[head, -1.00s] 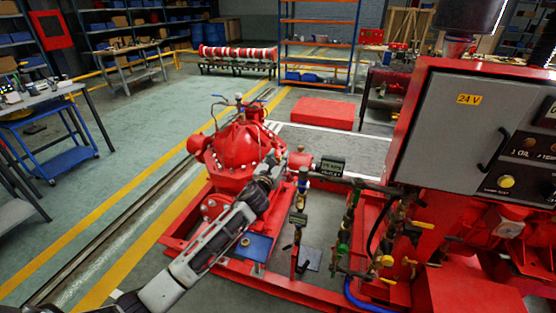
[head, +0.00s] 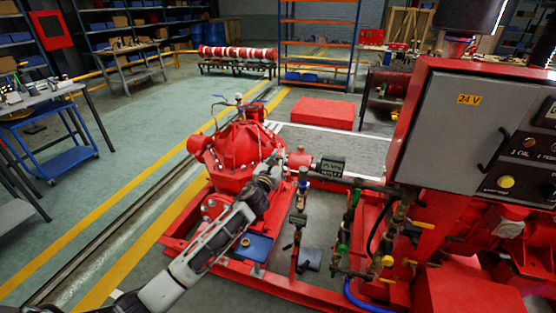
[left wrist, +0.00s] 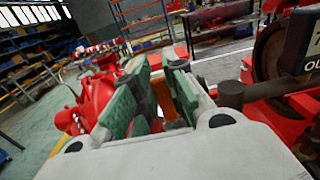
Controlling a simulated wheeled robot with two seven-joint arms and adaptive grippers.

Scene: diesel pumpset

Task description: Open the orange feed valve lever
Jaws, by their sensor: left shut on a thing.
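My left gripper (head: 274,168) reaches in from the lower left, beside the red pump casing (head: 240,155). In the left wrist view its two green-padded fingers (left wrist: 157,92) are close together around a narrow orange piece (left wrist: 164,98), which looks like the feed valve lever. The fingers hide most of it, so its angle is unclear. In the head view the lever is hidden behind my gripper. My right gripper is in neither view.
A dark display box (head: 331,166) sits just right of my left gripper. Pipework with several yellow handles (head: 388,261) stands further right, by the grey control cabinet (head: 463,127). A blue plate (head: 257,243) lies below my arm. Open floor is on the left.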

